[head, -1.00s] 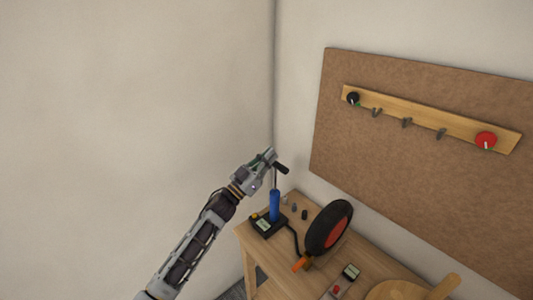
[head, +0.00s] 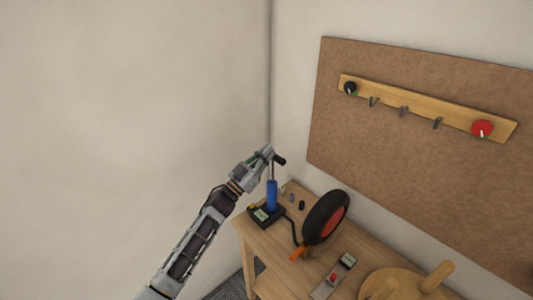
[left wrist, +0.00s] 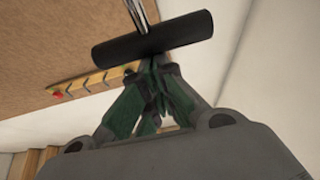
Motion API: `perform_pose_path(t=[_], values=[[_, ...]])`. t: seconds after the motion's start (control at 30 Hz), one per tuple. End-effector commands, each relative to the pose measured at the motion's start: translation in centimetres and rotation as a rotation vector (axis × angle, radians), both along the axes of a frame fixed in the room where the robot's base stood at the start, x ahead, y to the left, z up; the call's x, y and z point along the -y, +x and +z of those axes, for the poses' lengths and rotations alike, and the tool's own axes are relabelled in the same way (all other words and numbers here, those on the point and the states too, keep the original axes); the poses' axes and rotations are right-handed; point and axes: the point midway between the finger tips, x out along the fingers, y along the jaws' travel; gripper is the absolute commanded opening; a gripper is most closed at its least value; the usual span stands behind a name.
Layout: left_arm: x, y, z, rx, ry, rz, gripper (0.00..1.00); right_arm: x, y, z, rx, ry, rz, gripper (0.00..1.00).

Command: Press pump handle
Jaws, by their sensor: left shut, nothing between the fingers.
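The pump has a blue upright cylinder (head: 272,196) on a dark base (head: 268,215) at the table's far left corner. Its thin metal rod rises to a black crosswise handle (head: 279,160), raised well above the cylinder. In the left wrist view the black handle (left wrist: 153,36) spans just beyond my fingertips, with the rod (left wrist: 139,14) behind it. My left gripper (head: 267,152) is at the handle's height, right beside it. Its green fingers (left wrist: 157,82) are closed together with nothing between them. I cannot tell whether the fingertips touch the handle. My right gripper is not in view.
A black wheel with a red hub (head: 326,220) stands on the wooden table (head: 258,240), joined to the pump by a dark hose. A small device with a red button (head: 334,278) and a round wooden piece (head: 395,285) are nearer. A hook rail (head: 420,105) hangs on a brown board.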

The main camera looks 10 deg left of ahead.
Motion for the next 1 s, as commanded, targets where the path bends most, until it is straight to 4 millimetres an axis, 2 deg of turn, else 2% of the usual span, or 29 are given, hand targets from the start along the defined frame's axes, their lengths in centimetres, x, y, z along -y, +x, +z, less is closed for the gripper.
perform_pose_path(t=[0.03,0.1,1.0], values=[[0.0,0.0,-1.1,-0.006,0.002,0.0,0.0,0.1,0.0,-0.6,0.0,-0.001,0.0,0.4],[0.0,0.0,-1.8,-0.007,0.002,-0.001,0.0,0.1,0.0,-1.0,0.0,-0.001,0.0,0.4],[0.1,0.0,-9.8,-0.012,0.003,0.0,0.0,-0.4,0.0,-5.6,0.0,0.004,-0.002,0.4]])
